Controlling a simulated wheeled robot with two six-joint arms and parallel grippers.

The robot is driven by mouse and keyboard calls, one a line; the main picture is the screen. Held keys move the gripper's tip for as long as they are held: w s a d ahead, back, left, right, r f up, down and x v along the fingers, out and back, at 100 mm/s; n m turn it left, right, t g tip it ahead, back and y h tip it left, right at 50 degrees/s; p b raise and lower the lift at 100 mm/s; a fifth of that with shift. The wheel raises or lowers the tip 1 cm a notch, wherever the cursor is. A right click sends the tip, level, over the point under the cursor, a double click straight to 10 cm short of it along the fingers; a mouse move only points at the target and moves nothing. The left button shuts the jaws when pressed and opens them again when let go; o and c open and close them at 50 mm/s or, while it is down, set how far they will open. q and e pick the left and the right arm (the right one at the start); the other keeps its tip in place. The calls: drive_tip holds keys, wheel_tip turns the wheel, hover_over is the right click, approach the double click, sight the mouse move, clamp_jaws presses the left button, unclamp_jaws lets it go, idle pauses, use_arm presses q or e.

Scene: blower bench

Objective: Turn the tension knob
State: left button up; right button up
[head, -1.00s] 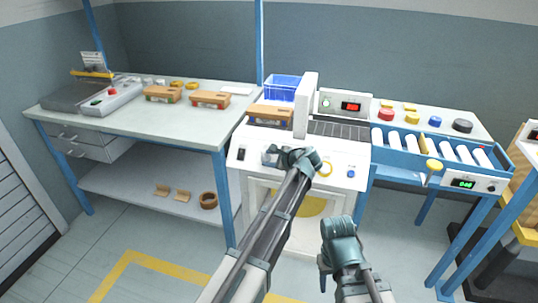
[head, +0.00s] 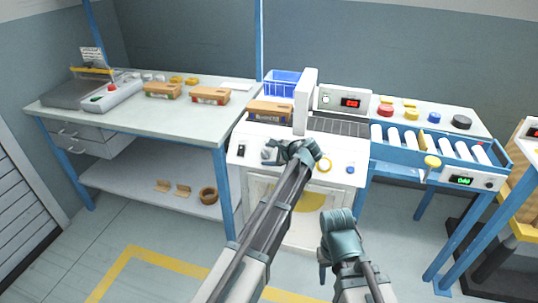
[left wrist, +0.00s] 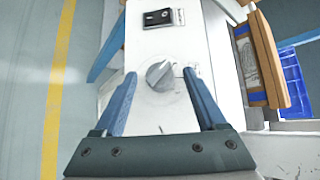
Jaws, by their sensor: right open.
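A grey round knob with a raised grip bar (left wrist: 160,75) sits on the white panel of the machine. In the head view the knob (head: 267,154) shows just left of my left gripper (head: 278,152). My left gripper is open: in the left wrist view its two blue fingers (left wrist: 159,75) have their tips on either side of the knob, with gaps. I cannot tell how far the tips are above the panel. My right gripper (head: 323,277) is open and low in front of the machine, away from the panel, its fingers mostly hidden.
A black switch (left wrist: 158,17) is beside the knob. A brown box (head: 270,112) and blue bin (head: 283,83) stand behind. A roller conveyor (head: 438,143) lies right, a workbench (head: 130,112) left.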

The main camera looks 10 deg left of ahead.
use_arm(q)
drive_tip(key=p+v, duration=0.7)
drive_tip(key=v, duration=0.7)
drive_tip(key=shift+w, duration=0.1)
drive_tip(key=s+a+f+n+g+h, duration=0.25)
drive_tip(key=s+n, duration=0.25)
drive_tip(key=s, duration=0.3)
drive_tip(key=s+a+f+n+g+h, duration=0.15)
drive_tip(key=s+f+n+h, duration=0.25)
drive_tip(key=s, duration=0.4)
drive_tip(key=s+a+f+n+g+h, duration=0.25)
drive_tip(key=s+f+n, duration=0.2)
drive_tip(key=s, duration=0.35)
drive_tip(key=s+d+r+m+p, duration=0.2)
drive_tip(key=s+d+r+p, duration=0.4)
drive_tip(key=d+r+p, duration=0.5)
drive_tip(key=shift+d+r+m+y+p, duration=0.35)
drive_tip(key=shift+r+y, duration=0.05)
drive_tip(key=shift+r, duration=0.2)
